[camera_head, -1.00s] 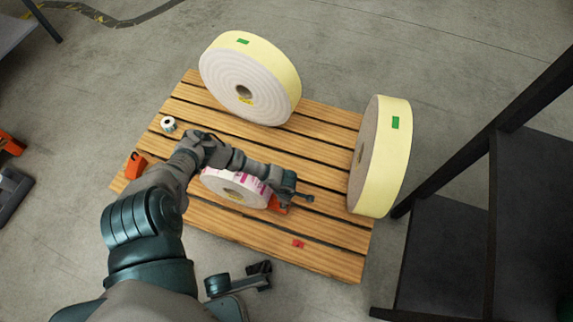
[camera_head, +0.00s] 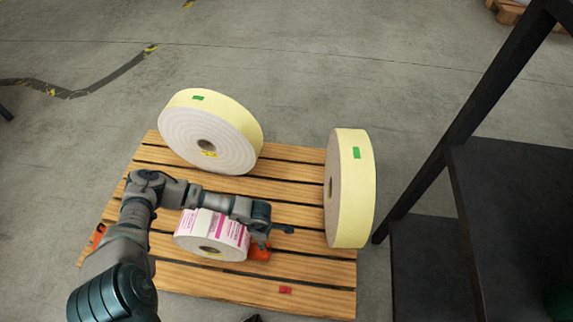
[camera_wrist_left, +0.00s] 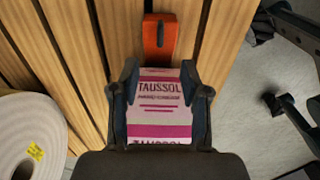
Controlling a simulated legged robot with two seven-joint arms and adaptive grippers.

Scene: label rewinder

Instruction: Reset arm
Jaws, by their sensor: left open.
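A white label roll with pink print (camera_head: 211,234) rests on the wooden pallet (camera_head: 315,295). In the left wrist view, the open jaws (camera_wrist_left: 160,82) have a finger on each side of the printed label surface (camera_wrist_left: 158,108). I cannot tell whether the fingers touch it. Only a dark tip (camera_head: 252,318), probably of my right gripper, shows at the bottom edge of the head view.
Two large yellow-edged rolls stand on the pallet, one at the back left (camera_head: 207,140) and one at the right (camera_head: 352,190). An orange block (camera_head: 259,252) lies by the label roll, with a red tag (camera_head: 285,290) nearby. A black rack (camera_head: 430,260) stands at the right.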

